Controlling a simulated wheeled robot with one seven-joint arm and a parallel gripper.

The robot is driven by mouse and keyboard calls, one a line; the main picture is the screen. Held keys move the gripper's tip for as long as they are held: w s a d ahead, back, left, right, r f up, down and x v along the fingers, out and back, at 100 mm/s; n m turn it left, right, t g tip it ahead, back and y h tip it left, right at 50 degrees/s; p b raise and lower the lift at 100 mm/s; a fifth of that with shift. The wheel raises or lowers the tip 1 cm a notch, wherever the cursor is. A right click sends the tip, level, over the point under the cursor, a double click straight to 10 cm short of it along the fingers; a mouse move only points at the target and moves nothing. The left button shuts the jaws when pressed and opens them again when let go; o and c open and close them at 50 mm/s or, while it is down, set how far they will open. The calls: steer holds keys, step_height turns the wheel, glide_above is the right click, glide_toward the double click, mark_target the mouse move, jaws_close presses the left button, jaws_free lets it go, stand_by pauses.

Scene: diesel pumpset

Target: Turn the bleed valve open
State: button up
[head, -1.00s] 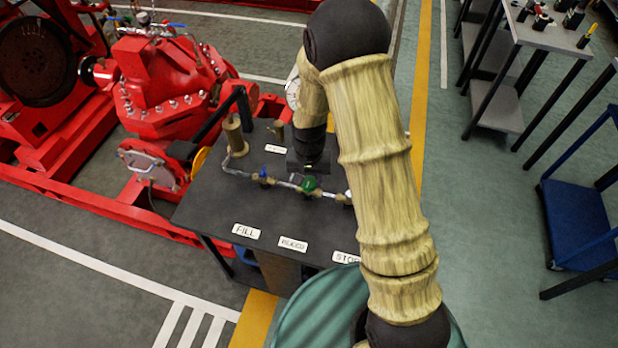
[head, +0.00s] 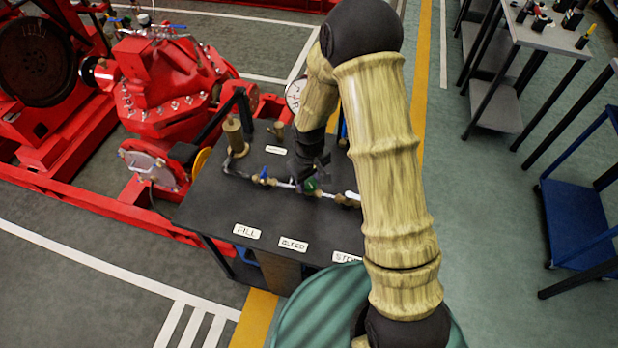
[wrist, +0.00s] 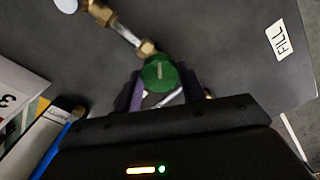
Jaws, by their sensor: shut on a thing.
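The bleed valve is the green knob (head: 310,186) in the middle of a small pipe run on the dark bench, in line with the "BLEED" label (head: 293,244). In the wrist view the green knob (wrist: 159,73) shows its top face, with a pale line across it. My gripper (head: 309,178) is down at the pipe and partly hides the knob in the head view. In the wrist view, my gripper's two purple fingers (wrist: 160,88) stand on either side of the knob and are shut on it.
A blue valve handle (head: 264,174) is left of the green knob, and a white one (head: 350,196) is right. A brass cylinder (head: 235,137) stands on the bench's left side. Red pump machinery (head: 165,85) is beyond it. The bench front is clear except for labels.

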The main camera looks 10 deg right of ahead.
mark_target(310, 182)
steer(key=n+p, duration=0.2)
steer(key=n, duration=0.5)
steer(key=shift+r, duration=0.1)
steer(key=n+p, duration=0.2)
steer(key=n, duration=0.4)
steer(key=shift+w, duration=0.1)
steer(key=shift+n, duration=0.3)
steer(key=o, duration=1)
step_height(310, 182, up, 17)
steer(key=shift+r+p, duration=0.15)
steer(key=shift+p, duration=0.35)
steer(key=shift+d, duration=0.1)
